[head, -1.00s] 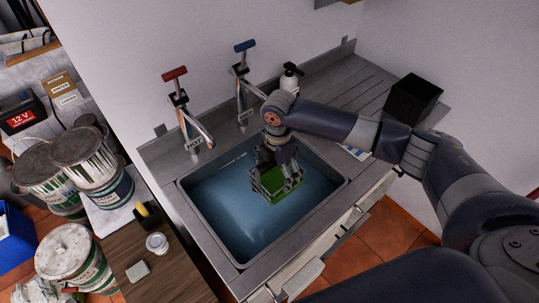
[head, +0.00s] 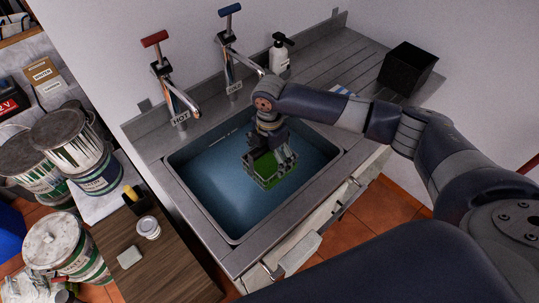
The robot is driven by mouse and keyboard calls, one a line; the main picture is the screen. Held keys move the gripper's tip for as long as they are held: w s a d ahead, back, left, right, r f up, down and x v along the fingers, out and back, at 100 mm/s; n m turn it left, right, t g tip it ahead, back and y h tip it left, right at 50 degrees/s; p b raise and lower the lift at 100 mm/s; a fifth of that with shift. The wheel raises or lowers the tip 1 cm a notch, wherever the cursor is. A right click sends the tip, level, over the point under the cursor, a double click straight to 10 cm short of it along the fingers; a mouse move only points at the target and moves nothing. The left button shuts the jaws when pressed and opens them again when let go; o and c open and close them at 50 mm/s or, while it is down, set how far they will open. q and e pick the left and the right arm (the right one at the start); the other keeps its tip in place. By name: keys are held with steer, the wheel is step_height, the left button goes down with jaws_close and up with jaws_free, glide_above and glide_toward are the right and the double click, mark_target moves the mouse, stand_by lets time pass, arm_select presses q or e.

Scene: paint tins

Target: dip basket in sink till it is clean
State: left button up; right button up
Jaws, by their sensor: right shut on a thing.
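The basket (head: 270,181) is small, with grey lattice sides and a green patch inside. It is in the sink (head: 205,209), which holds blue water. My right gripper (head: 269,150) points down from above and is shut on the basket; its fingertips are partly hidden against the basket. The basket is at the right half of the basin, apart from the walls. I cannot tell how deep it sits in the water. My left gripper is not in view.
Hot (head: 172,87) and cold taps (head: 236,48) stand behind the basin. A soap bottle (head: 279,54) and black box (head: 407,68) are on the right counter. A wooden worktop (head: 166,252) with small items and several paint tins (head: 68,247) are at left.

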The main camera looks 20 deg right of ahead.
mark_target(269, 168)
step_height(269, 168, down, 3)
steer(key=shift+r+b, duration=0.1)
steer(key=shift+b, duration=0.5)
steer(key=shift+f+b, duration=0.3)
steer(key=shift+f, duration=0.45)
steer(key=shift+f+b, duration=0.65)
steer(key=shift+f, duration=1)
steer(key=shift+f+b, duration=1.35)
steer(key=shift+f, duration=0.9)
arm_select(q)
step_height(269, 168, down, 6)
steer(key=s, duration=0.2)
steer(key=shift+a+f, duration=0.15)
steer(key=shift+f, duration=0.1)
arm_select(e)
steer(key=shift+w+f, duration=0.1)
steer(key=shift+f, duration=0.25)
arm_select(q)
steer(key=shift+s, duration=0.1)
arm_select(e)
steer(key=shift+f, duration=0.2)
